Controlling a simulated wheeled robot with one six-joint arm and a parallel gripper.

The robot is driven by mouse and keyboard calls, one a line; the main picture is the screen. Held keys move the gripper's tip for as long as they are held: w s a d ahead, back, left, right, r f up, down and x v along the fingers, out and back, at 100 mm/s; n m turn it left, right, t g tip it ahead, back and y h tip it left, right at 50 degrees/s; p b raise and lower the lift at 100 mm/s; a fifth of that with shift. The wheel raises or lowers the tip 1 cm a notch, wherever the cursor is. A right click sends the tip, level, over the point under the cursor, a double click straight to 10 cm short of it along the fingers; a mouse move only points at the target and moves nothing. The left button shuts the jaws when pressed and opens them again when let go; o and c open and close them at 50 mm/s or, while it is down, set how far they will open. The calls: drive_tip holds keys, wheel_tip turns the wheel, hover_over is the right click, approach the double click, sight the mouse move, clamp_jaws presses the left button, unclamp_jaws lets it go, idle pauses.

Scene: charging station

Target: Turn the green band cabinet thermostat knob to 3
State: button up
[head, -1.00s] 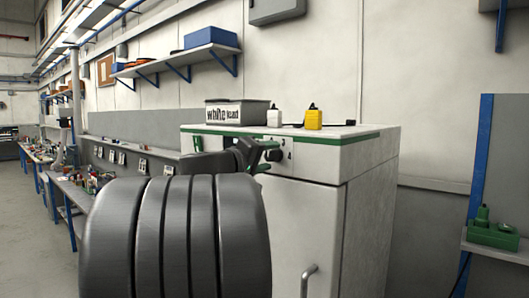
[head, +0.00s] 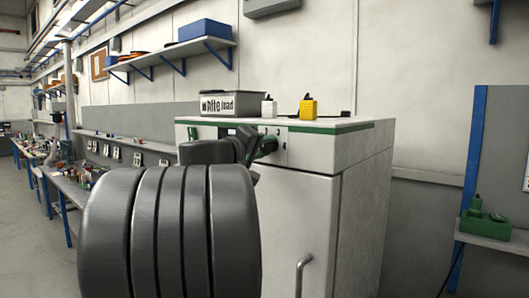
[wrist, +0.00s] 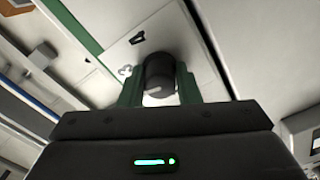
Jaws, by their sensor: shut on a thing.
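The white cabinet (head: 310,215) with the green band (head: 345,128) stands at the centre right in the head view. In the wrist view its dark round thermostat knob (wrist: 160,72) carries a pale pointer line. My gripper (head: 267,147) is at the cabinet's upper front. In the wrist view its green fingers (wrist: 158,84) are shut on the knob, one on each side. Other marks are hidden. In the head view my arm and gripper hide most of the knob.
A grey labelled box (head: 218,104), a white bottle (head: 268,108) and a yellow bottle (head: 308,107) stand on the cabinet top. A door handle (head: 303,272) sticks out below. A cluttered workbench (head: 72,188) runs along the left; a green device (head: 484,222) sits at right.

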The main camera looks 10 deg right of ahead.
drive_tip(key=shift+f+m+b, duration=0.35)
drive_tip(key=shift+m+b, duration=0.75)
drive_tip(key=shift+b, duration=1.55)
drive_tip(key=shift+r+m+b, duration=0.2)
drive_tip(key=shift+m+b, duration=0.3)
drive_tip(key=shift+b, duration=0.3)
drive_tip(key=shift+r, duration=0.1)
drive_tip(key=o, duration=1)
drive_tip(key=b+v, duration=0.2)
drive_tip(key=v, duration=1.1)
drive_tip(key=shift+s+a+b, duration=0.25)
drive_tip(key=shift+a+b, duration=0.05)
drive_tip(key=shift+b, duration=0.1)
